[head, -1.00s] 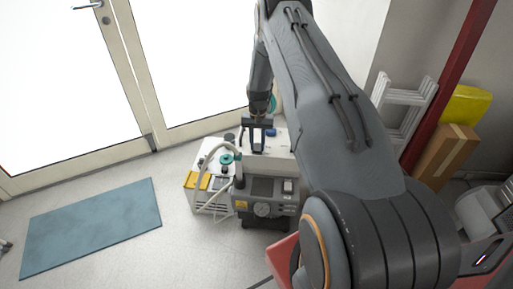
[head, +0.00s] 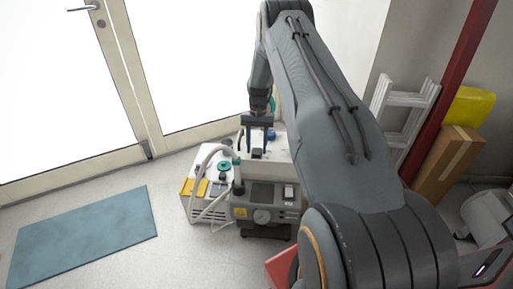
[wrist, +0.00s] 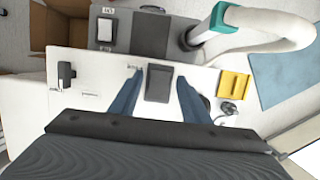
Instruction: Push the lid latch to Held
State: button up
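The compressor unit has a white top (head: 274,152) and a grey front panel (head: 263,195); its white top also fills the middle of the wrist view (wrist: 95,101). A dark grey block (wrist: 159,83), possibly the lid latch, stands on this top. A smaller black fitting (wrist: 66,75) sits left of it in the wrist view. I cannot tell for certain which is the latch, and no Held marking is readable. My gripper (wrist: 159,98) is open, with one blue finger on each side of the dark block and visible gaps. In the head view my gripper (head: 258,139) is above the white top.
A pale hose (wrist: 265,28) with a teal collar arches beside the unit. A yellow piece (wrist: 233,84) lies right of the fingers. A blue mat (head: 83,235) lies on the floor at left. A cardboard box (head: 447,165) and white folding frame (head: 402,110) stand at right.

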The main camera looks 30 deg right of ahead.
aim_at(257, 149)
jog(key=shift+r, duration=0.15)
jog(key=b+v, duration=0.1)
jog(key=v, duration=0.5)
jog(key=shift+w+d+r, duration=0.1)
jog(key=shift+w+r, duration=0.1)
jog(key=shift+r, duration=0.55)
jog(key=shift+r, duration=0.1)
jog(key=s+a+r+n+t+h+p, duration=0.1)
jog(key=s+a+r+n+p, duration=0.1)
jog(key=s+a+r, duration=0.4)
jog(key=s+a+r+n+p, duration=0.1)
jog(key=s+a+r, duration=0.45)
jog(key=r, duration=0.35)
jog(key=s+a+r+n+p, duration=0.1)
jog(key=s+a, duration=0.4)
jog(key=s, duration=0.6)
jog(key=s+a+r+n+t+p, duration=0.1)
jog(key=s+a+r, duration=0.3)
jog(key=s, duration=0.8)
notch_tip(257, 149, up, 2)
jog(key=shift+a+r+n+h+p, duration=0.2)
jog(key=shift+a+n+h+p, duration=0.15)
jog(key=shift+n+p, duration=0.5)
